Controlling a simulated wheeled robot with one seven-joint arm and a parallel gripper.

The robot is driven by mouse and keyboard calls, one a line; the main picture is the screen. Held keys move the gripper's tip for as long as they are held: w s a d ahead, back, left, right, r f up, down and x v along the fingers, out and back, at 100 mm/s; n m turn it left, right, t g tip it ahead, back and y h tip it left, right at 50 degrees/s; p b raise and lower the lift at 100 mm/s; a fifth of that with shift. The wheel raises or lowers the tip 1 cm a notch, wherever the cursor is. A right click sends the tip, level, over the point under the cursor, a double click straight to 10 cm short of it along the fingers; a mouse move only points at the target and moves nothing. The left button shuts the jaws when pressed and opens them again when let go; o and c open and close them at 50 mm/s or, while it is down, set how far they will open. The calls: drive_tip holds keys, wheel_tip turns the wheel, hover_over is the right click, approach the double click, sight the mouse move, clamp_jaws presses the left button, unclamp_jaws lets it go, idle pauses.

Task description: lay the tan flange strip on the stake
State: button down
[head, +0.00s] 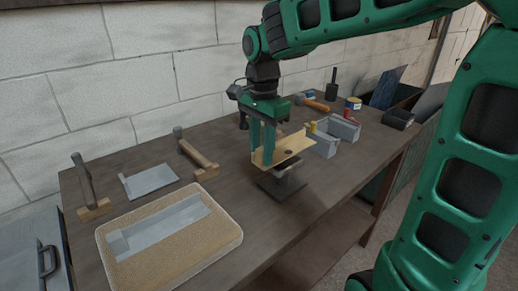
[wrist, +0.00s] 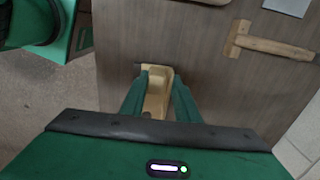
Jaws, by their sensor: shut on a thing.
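The tan flange strip (head: 296,145) is a long, pale angled piece with a dark spot on its flat face. My gripper (head: 263,158) is shut on its left end, fingers pointing down. In the wrist view the strip (wrist: 157,92) sits between the two green fingers (wrist: 158,78). The dark stake (head: 283,187) stands on the bench on a flat square base, directly under or just in front of the strip. Its upper part is partly hidden by the strip, and I cannot tell whether the two touch.
A tan pad (head: 228,236) with a grey strip lies front left. A grey sheet (head: 150,181), a mallet (head: 198,158) and another upright tool (head: 84,183) are behind it. Grey open bins (head: 343,130) and an orange-handled hammer (head: 317,105) are right of the stake.

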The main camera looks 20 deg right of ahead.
drive_tip(key=shift+f, duration=0.8)
drive_tip(key=c, duration=1.3)
unclamp_jaws()
wheel_tip(320, 180, up, 11)
drive_tip(key=shift+f, duration=0.15)
drive_tip(key=s+d+f+n, duration=0.2)
drive_tip(key=s+d+f, duration=0.3)
drive_tip(key=s, duration=0.2)
drive_tip(key=s+d+f+n, duration=0.3)
drive_tip(key=s+d+f, duration=0.3)
drive_tip(key=s, duration=0.2)
drive_tip(key=s+d+f+n, duration=0.3)
drive_tip(key=s+d+f, duration=0.2)
drive_tip(key=s, duration=0.3)
drive_tip(key=shift+s+d+f, duration=0.2)
drive_tip(key=shift+d+f, duration=0.2)
drive_tip(key=shift+d, duration=0.25)
